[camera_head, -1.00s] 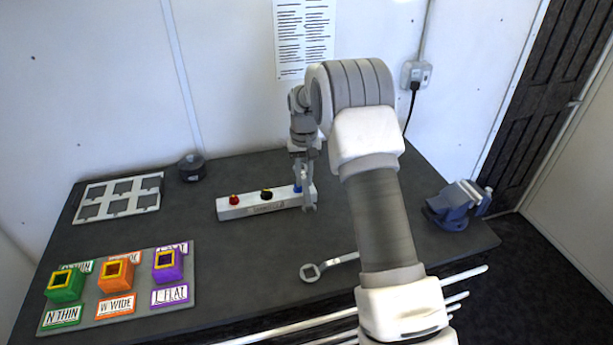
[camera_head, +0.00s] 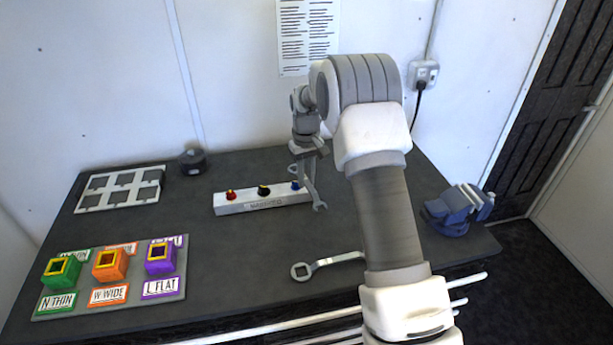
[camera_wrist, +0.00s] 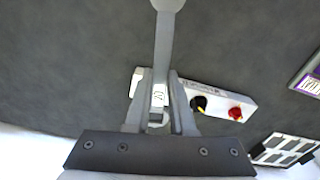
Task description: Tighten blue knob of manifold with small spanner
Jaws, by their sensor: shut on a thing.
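The manifold (camera_head: 262,203) is a white bar on the bench with a red, a black and a blue knob. The blue knob (camera_head: 296,185) is at its right end. My gripper (camera_head: 304,165) is above and just behind that end, shut on the small grey spanner (camera_head: 316,197). In the wrist view, the fingers (camera_wrist: 160,112) clasp the spanner shaft (camera_wrist: 163,45), whose far end runs to the top edge. The spanner passes just right of the blue knob in the head view; I cannot tell whether they touch. The blue knob is hidden in the wrist view.
A larger spanner (camera_head: 330,264) lies near the front edge. A blue vise (camera_head: 455,212) is at the right. A tray of coloured nozzle blocks (camera_head: 190,293) is front left, a white frame (camera_head: 92,203) back left, and a dark round object (camera_head: 193,162) near the wall.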

